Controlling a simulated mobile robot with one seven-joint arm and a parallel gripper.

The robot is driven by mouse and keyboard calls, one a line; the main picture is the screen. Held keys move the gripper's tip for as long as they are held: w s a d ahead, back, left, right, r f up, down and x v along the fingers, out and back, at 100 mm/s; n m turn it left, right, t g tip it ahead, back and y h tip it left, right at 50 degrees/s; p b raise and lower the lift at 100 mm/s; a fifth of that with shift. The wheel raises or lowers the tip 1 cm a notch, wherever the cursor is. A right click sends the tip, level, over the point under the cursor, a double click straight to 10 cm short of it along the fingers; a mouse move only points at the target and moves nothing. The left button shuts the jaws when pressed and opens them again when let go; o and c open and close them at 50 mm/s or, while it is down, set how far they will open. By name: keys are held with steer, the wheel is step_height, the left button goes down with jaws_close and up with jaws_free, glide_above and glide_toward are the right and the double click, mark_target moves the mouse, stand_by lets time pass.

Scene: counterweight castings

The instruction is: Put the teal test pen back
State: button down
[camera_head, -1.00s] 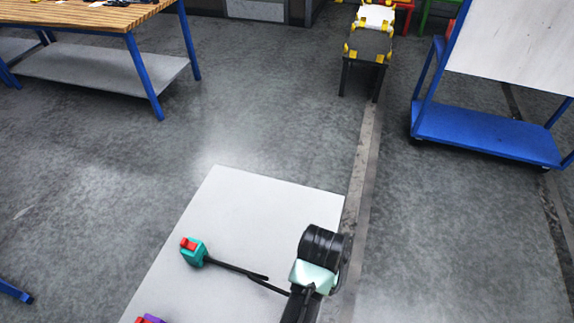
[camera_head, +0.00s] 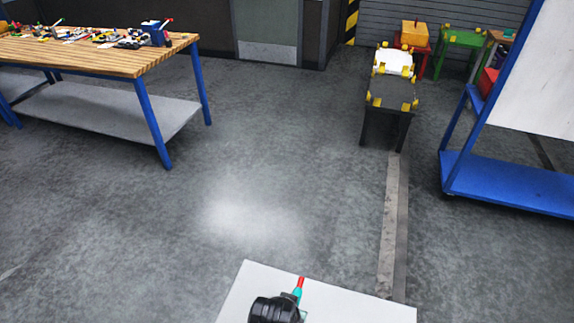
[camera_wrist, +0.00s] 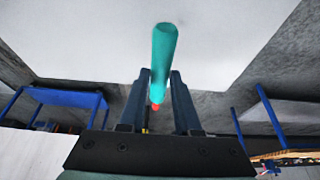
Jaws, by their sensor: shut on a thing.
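The teal test pen, with a red end, shows at the bottom of the head view (camera_head: 298,292), standing up beside my dark wrist. In the wrist view the teal pen (camera_wrist: 163,60) lies between the two fingers of my gripper (camera_wrist: 161,98), with its red end low between them. My gripper is shut on the pen. It is over or in front of the white table (camera_head: 345,297); I cannot tell the height.
A wooden workbench (camera_head: 95,58) at the left holds many small items and a blue holder (camera_head: 153,33) with a red-tipped thing. A dark stand with yellow clamps (camera_head: 390,95) and a blue trolley (camera_head: 510,182) stand at the right. The floor between is clear.

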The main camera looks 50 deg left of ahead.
steer(key=shift+d+f, duration=0.2)
steer(key=shift+f, duration=0.75)
steer(key=shift+a+f, duration=0.1)
steer(key=shift+f, duration=2.1)
steer(key=shift+f, duration=0.15)
steer(key=c, duration=0.6)
jaws_free()
steer(key=shift+r+p, duration=0.3)
steer(key=shift+p, duration=0.05)
steer(key=v, duration=1.1)
steer(key=shift+s+r+b, duration=0.2)
steer(key=shift+r+b, duration=0.1)
